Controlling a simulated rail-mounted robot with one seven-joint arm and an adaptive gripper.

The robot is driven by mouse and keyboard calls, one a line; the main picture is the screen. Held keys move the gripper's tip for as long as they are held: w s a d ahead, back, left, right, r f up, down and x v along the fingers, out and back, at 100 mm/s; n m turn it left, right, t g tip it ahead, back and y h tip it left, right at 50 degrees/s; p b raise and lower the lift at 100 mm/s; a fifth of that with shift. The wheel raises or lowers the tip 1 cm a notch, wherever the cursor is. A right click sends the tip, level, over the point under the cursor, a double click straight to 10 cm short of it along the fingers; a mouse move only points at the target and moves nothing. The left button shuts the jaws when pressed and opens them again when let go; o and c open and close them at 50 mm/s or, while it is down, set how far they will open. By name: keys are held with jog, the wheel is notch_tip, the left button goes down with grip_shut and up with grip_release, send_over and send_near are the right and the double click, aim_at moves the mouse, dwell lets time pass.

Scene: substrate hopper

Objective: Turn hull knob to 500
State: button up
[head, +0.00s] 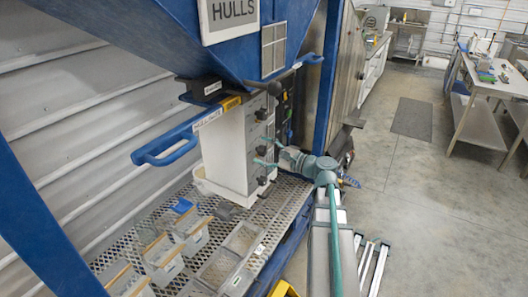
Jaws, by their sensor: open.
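A white and grey control box (230,150) stands under the blue hopper with the "HULLS" sign (234,12). Its narrow grey side carries several small dark knobs, one low down (262,181) and one higher up (262,114). Their labels and dial marks are too small to read, so I cannot tell which is the hull knob or its setting. My gripper (262,151) is at this side of the box, its teal fingers apart, one above the other, around the height of a middle knob. The fingers partly hide that knob, and I cannot tell whether they touch it.
A blue handle (165,150) with a label bar juts out left of the box. Several clear bins (163,260) sit on the perforated metal platform (110,230) below. Open concrete floor (425,215) lies to the right, with a metal table (480,115) beyond.

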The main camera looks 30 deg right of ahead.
jog(key=shift+s, duration=0.1)
jog(key=v, duration=1.1)
jog(key=shift+s+d, duration=0.25)
jog(key=shift+s, duration=0.1)
notch_tip(320, 180, down, 20)
jog(key=s+a+n+g+h, duration=0.2)
jog(key=n+g+h, duration=0.2)
jog(key=n+g, duration=0.15)
jog(key=s+a+f+n+g, duration=0.2)
jog(key=s+a+f+g, duration=0.15)
jog(key=f, duration=0.55)
jog(key=s+a+f+n+g, duration=0.25)
jog(key=a+f, duration=0.25)
jog(key=f, duration=0.4)
jog(key=s+a+f+n+g+h, duration=0.2)
jog(key=s+a+f+n+g, duration=0.1)
jog(key=s+a+f, duration=0.2)
jog(key=s+a+f+n+g+h+b, duration=0.1)
jog(key=s+a+f+n+g+h, duration=0.1)
jog(key=s+f, duration=0.7)
jog(key=s+a+f+n+g+h+b, duration=0.1)
jog(key=s+a+f+n+g, duration=0.3)
jog(key=s, duration=1)
jog(key=a+f+g, duration=0.1)
jog(key=a+f, duration=0.2)
jog(key=a, duration=0.1)
jog(key=shift+s+a+n+h, duration=0.35)
jog(key=shift+a+n+h, duration=0.05)
